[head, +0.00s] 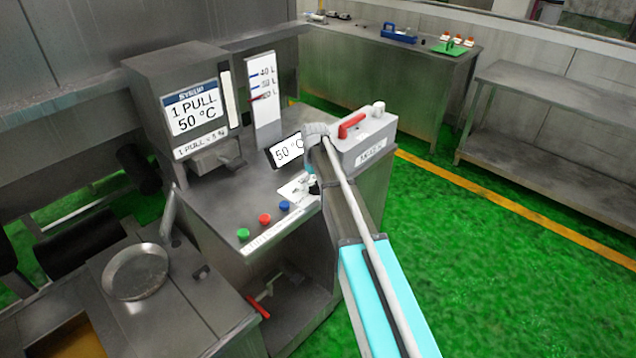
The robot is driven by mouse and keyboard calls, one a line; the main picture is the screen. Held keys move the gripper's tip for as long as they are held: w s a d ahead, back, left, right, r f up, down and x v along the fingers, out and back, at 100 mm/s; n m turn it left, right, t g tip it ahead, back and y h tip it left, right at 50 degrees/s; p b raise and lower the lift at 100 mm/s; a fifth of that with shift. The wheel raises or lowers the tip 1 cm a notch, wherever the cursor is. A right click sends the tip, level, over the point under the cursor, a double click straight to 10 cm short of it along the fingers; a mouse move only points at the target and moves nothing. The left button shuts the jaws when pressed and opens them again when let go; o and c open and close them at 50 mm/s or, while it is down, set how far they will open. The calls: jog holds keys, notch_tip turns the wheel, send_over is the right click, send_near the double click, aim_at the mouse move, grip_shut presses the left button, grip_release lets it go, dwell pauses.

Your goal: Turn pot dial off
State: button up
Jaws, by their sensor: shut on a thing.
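My gripper (314,187) is at the right end of the steel counter, pointing down beside a small white marked plate (291,189). My own arm hides most of the gripper. Its dark fingers are small in view, and they are shut on what seems to be the pot dial at that plate. The dial itself is hidden, so I cannot tell its setting.
Green, red and blue buttons (265,219) line the counter's front edge. A grey box with a red handle (351,125) stands close behind my wrist. A syrup dispenser (190,100) stands at the left. A round pan (137,272) lies front left. Green floor is clear at right.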

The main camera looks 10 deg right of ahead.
jog(key=shift+s+n, duration=0.2)
jog(key=shift+n, duration=0.3)
jog(key=shift+d, duration=0.1)
jog(key=o, duration=0.8)
jog(key=shift+w, duration=0.1)
jog(key=s+m, duration=0.2)
jog(key=s, duration=0.7)
jog(key=s+m, duration=0.2)
jog(key=s, duration=0.8)
jog(key=s+d+m, duration=0.1)
jog(key=s+m, duration=0.2)
jog(key=s, duration=0.6)
jog(key=shift+s, duration=0.4)
